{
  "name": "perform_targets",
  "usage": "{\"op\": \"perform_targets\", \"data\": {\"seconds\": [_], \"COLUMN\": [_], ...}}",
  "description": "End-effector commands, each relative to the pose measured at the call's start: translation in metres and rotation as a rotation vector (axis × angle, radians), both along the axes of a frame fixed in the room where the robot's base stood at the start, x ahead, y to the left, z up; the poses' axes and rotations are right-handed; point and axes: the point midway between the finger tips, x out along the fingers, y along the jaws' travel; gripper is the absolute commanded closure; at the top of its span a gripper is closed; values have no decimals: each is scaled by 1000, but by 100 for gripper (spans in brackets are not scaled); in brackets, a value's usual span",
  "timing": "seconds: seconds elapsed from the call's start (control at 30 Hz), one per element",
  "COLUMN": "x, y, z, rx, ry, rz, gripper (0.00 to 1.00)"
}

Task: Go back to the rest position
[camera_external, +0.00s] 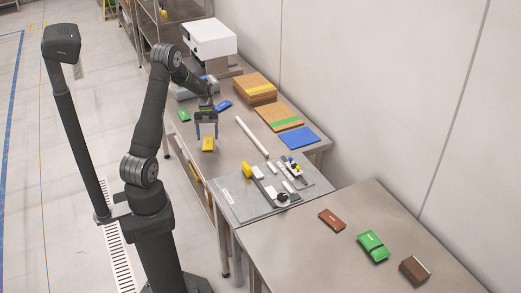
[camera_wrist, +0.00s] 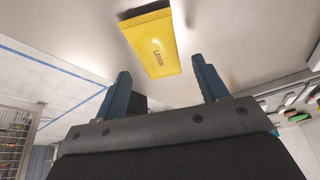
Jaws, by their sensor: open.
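My gripper (camera_external: 207,130) is over the far table's left part, with its two blue fingers apart and pointing down. In the wrist view the fingers of my gripper (camera_wrist: 160,88) stand wide with nothing between them. A yellow packet marked "LEMON" (camera_wrist: 152,44) lies flat on the table beyond the fingertips. The same yellow packet (camera_external: 208,144) shows just below my gripper in the external view. The gripper looks apart from it.
A grey fixture plate (camera_external: 233,205) with several small parts stands to the right. Green (camera_external: 184,115) and blue (camera_external: 224,105) packets lie behind the gripper. Brown (camera_external: 332,220) and green (camera_external: 373,246) packets lie on the near table.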

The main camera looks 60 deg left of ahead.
Motion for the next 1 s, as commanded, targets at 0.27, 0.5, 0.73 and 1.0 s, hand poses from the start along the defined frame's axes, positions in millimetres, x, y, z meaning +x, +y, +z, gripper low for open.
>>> {"op": "perform_targets", "data": {"seconds": [0.27, 0.5, 0.73, 1.0], "x": [4, 9, 14, 40], "y": [-32, -73, -112, -158], "z": [41, 65, 89, 90], "rx": [-1, -1, -1, -2], "ry": [1, 1, 0, 1], "rz": [-4, -4, -4, 25], "gripper": [34, 34, 34, 34]}}
